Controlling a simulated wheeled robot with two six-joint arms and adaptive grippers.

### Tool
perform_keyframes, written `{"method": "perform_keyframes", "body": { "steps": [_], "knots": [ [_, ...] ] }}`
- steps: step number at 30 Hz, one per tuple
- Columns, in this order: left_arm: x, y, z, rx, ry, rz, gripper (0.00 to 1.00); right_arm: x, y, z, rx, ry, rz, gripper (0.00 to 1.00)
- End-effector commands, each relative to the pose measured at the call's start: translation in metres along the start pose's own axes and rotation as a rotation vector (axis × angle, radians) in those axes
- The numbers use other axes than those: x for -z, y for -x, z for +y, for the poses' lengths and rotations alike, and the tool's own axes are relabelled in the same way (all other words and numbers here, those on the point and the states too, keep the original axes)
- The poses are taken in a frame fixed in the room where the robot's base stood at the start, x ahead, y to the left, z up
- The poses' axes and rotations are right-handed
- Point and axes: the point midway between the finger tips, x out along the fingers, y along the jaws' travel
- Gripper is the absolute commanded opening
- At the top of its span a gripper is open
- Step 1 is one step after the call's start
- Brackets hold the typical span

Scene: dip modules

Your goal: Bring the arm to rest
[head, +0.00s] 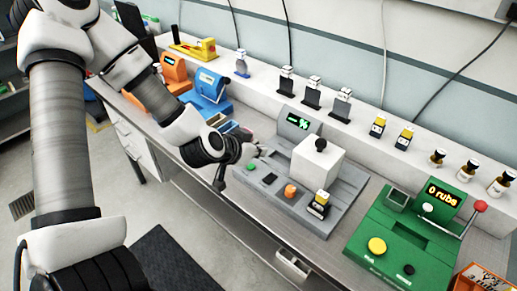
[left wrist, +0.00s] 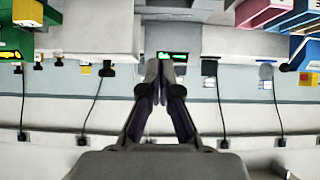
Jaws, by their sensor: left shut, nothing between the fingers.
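My left arm comes in from the left in the head view, and its gripper (head: 246,152) hovers at the front left of the grey machine (head: 345,192). In the left wrist view the two fingers of this gripper (left wrist: 160,66) meet at their tips, with nothing between them. The wrist view is upside down and faces the wall. The grey machine has a white block (head: 317,163) with a black knob, a small green-lit display and an orange knob (head: 290,191). My right gripper is not in view.
A green machine (head: 400,235) with a red-knobbed lever stands at the right. Blue (head: 207,90) and orange (head: 172,70) devices stand at the left of the bench. Small bottles and modules line the white ledge (head: 365,118). The floor in front is clear around a dark mat (head: 165,262).

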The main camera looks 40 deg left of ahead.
Motion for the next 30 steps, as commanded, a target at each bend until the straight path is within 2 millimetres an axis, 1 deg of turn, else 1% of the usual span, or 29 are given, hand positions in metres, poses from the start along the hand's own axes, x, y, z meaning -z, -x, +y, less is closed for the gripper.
{"method": "perform_keyframes", "body": {
  "steps": [13, 14, 16, 17, 19, 20, 21, 23, 24, 26, 27, 29, 30],
  "knots": [
    [-0.002, -0.001, 0.0, 0.001, 0.0, -0.004, 0.0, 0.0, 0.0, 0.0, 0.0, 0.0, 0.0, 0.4],
    [-0.005, -0.002, 0.001, 0.0, 0.0, -0.013, 0.0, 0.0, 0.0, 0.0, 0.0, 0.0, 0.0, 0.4],
    [-0.022, -0.008, 0.006, -0.002, 0.003, -0.063, 0.0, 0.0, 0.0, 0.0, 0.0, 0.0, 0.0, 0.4],
    [-0.035, -0.012, 0.01, -0.003, 0.006, -0.099, 0.0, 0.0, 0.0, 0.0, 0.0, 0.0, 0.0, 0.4],
    [-0.077, -0.021, 0.022, -0.005, 0.017, -0.215, 0.0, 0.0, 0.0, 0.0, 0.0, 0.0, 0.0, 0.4],
    [-0.1, -0.024, 0.029, -0.005, 0.024, -0.273, 0.0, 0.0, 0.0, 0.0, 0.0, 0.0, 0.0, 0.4],
    [-0.131, -0.027, 0.038, -0.004, 0.034, -0.356, 0.0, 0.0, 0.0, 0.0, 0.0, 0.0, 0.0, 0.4],
    [-0.178, -0.026, 0.053, 0.0, 0.051, -0.475, 0.0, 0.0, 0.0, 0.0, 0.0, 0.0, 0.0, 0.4],
    [-0.206, -0.024, 0.061, 0.004, 0.061, -0.546, 0.0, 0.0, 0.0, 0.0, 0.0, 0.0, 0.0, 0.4],
    [-0.245, -0.017, 0.074, 0.011, 0.074, -0.643, 0.0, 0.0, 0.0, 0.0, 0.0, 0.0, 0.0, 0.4],
    [-0.269, -0.01, 0.081, 0.017, 0.082, -0.704, 0.0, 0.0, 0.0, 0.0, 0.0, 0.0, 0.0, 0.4],
    [-0.302, 0.001, 0.092, 0.026, 0.091, -0.787, 0.0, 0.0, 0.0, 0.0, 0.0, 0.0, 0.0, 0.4],
    [-0.323, 0.009, 0.099, 0.032, 0.096, -0.839, 0.0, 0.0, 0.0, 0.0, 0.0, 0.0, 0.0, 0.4]
  ]
}}
